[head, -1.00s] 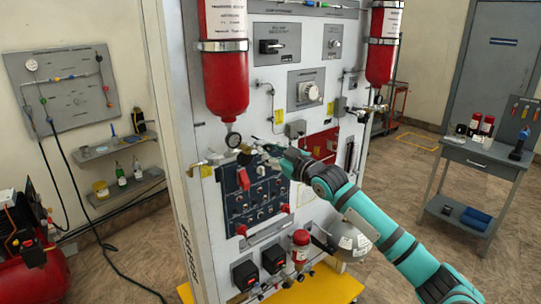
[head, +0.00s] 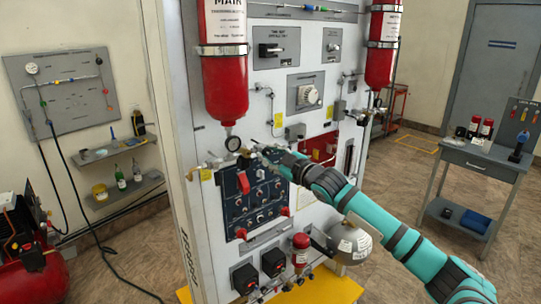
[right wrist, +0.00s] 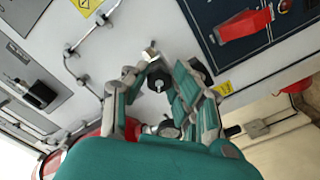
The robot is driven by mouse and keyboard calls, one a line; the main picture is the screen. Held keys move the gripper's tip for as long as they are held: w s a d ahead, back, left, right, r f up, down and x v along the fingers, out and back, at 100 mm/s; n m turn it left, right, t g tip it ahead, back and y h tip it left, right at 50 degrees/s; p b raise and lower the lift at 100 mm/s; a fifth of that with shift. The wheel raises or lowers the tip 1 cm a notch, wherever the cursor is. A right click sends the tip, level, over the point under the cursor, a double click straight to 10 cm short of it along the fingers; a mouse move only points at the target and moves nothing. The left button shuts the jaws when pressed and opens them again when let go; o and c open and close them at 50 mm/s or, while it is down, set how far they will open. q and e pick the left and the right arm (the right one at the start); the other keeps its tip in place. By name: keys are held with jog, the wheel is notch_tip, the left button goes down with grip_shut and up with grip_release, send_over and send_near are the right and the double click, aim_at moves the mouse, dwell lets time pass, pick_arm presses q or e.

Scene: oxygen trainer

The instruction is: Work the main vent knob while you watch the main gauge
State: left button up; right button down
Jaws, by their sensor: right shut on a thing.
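The main gauge (head: 233,143) is a small round white dial with a dark rim, below the red cylinder marked MAIN (head: 224,85). Its needle is too small to read. My right gripper (head: 258,150) is just right of the gauge, at the panel front. In the right wrist view, the gripper (right wrist: 160,80) is shut on a dark knob (right wrist: 157,85), which sits between its fingers and looks like the main vent knob. In the head view the fingers hide this knob. My left gripper is in neither view.
A dark blue switch panel (head: 255,195) with a red lever (head: 243,183) lies just below the gripper. A second red cylinder (head: 382,45) hangs at the right. A grey side table (head: 478,160) stands farther right. Thin pipes run close around the gripper.

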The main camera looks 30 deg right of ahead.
jog(key=c, duration=1.1)
grip_release()
jog(key=shift+s+f, duration=0.15)
jog(key=shift+s, duration=0.4)
jog(key=shift+s+d, duration=0.15)
jog(key=shift+s, duration=1.65)
jog(key=shift+s+d, duration=0.15)
jog(key=shift+s, duration=1.7)
jog(key=shift+s+d, duration=0.15)
jog(key=shift+s, duration=1.65)
